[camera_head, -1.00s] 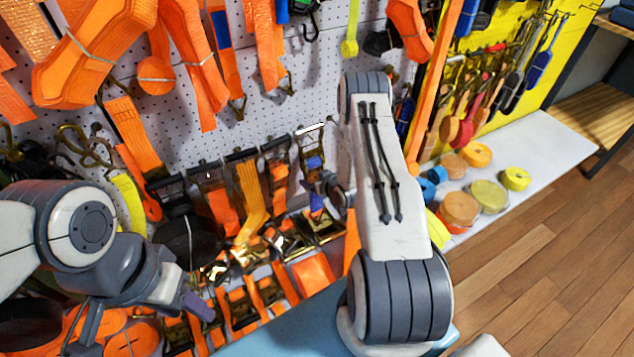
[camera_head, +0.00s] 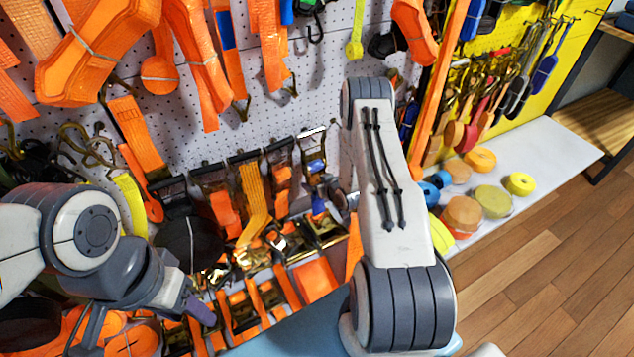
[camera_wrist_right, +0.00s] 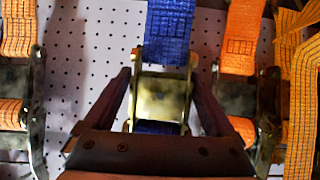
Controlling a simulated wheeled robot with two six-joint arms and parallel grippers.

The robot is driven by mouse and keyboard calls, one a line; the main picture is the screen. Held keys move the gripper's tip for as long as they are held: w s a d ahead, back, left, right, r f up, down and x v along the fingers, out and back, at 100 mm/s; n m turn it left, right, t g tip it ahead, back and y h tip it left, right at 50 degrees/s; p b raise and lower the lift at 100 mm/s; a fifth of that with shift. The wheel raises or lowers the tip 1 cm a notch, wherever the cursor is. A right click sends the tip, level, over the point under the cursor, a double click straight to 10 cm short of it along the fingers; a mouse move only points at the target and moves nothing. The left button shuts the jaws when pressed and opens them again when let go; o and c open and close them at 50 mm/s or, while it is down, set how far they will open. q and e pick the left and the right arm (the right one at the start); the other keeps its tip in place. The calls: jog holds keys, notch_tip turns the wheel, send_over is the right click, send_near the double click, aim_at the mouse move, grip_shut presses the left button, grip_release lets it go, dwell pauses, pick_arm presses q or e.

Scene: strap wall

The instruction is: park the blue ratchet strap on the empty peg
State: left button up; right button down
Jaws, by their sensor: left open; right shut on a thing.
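The blue ratchet strap shows in the right wrist view as blue webbing (camera_wrist_right: 170,32) above a brassy metal buckle (camera_wrist_right: 162,98), with more blue below it. My right gripper (camera_wrist_right: 163,100) is shut on the buckle, one finger on each side. In the head view the strap's blue webbing (camera_head: 318,203) hangs by the right end of a dark rail; my right forearm hides most of that gripper. My left gripper (camera_head: 142,328) is open at the lower left, away from the blue strap. I cannot make out the empty peg.
Orange ratchet straps (camera_wrist_right: 238,45) hang close on both sides of the blue one. A white pegboard (camera_head: 180,100) stands behind. Tape rolls (camera_head: 492,201) lie on a white shelf (camera_head: 560,145) at the right.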

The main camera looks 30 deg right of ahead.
grip_release()
jog(key=shift+w+r, duration=0.1)
jog(key=shift+r, duration=0.05)
jog(key=shift+f, duration=0.25)
jog(key=v, duration=1)
jog(key=shift+s+r+p, duration=0.25)
jog(key=shift+r+p, duration=0.05)
jog(key=shift+p, duration=0.1)
jog(key=a+r+n+g+y+p, duration=0.1)
jog(key=a+r+n+g+p, duration=0.4)
jog(key=a+r, duration=1.4)
jog(key=s+a+r+n+g+p, duration=0.1)
jog(key=s+a+r, duration=0.3)
jog(key=s, duration=0.5)
jog(key=s+a+r+n+g+p, duration=0.1)
jog(key=s+a+r+g+p, duration=0.2)
jog(key=s+r, duration=0.5)
jog(key=s+a+r+g+p, duration=0.2)
jog(key=s+a+r, duration=0.3)
jog(key=s, duration=0.4)
jog(key=shift+s+a+r+n+y, duration=0.3)
jog(key=shift+s+a+r+n, duration=0.1)
